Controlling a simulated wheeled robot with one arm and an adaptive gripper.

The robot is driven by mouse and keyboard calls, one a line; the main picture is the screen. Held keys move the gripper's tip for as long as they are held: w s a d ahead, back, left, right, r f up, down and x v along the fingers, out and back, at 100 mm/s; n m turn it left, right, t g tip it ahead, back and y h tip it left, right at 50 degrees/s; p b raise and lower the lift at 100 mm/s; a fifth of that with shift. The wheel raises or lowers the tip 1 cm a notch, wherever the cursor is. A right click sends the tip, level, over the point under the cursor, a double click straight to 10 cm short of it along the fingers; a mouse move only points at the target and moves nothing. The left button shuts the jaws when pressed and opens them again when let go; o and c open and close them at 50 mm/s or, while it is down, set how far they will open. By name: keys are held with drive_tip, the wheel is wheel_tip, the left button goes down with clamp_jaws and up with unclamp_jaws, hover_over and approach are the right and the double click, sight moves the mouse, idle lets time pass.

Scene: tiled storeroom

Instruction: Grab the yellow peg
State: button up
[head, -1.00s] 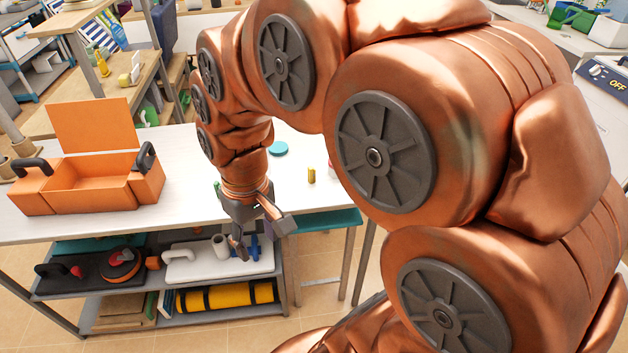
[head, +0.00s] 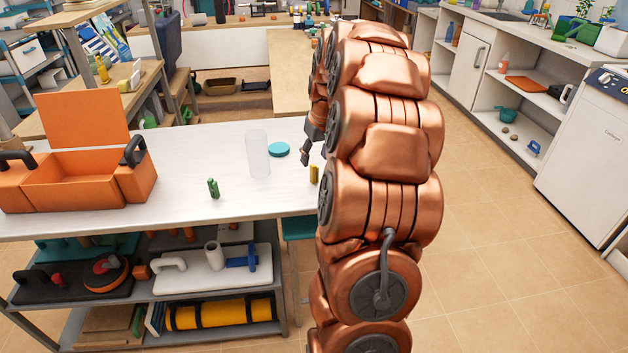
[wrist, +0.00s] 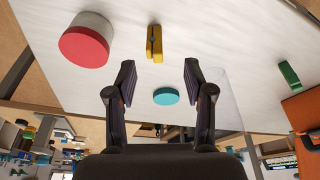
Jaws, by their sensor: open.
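The yellow peg (head: 313,174) stands on the white table near its right end, just left of my arm. In the wrist view the yellow peg (wrist: 154,43) looks like a clothespin and lies beyond my fingertips, a little left of the middle of the gap. My gripper (wrist: 158,78) is open, with its two dark fingers spread and nothing between them. In the head view my gripper (head: 309,156) hangs above the table close to the peg, partly hidden by my arm. The peg is apart from both fingers.
A red-and-white cylinder (wrist: 88,40) is beside the peg. A teal disc (head: 278,149), a clear cylinder (head: 257,155) and a green peg (head: 213,188) stand on the table. An open orange toolbox (head: 75,184) is at the left. Bare tabletop lies between.

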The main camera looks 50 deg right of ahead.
sight(314, 165)
drive_tip(key=shift+d+f, duration=0.25)
drive_tip(key=shift+d, duration=0.05)
drive_tip(key=shift+p+x, duration=0.35)
drive_tip(key=shift+x, duration=3.35)
drive_tip(key=shift+w+d+r, duration=0.1)
drive_tip(key=shift+w, duration=0.1)
drive_tip(key=shift+c, duration=0.2)
drive_tip(key=c, duration=0.8)
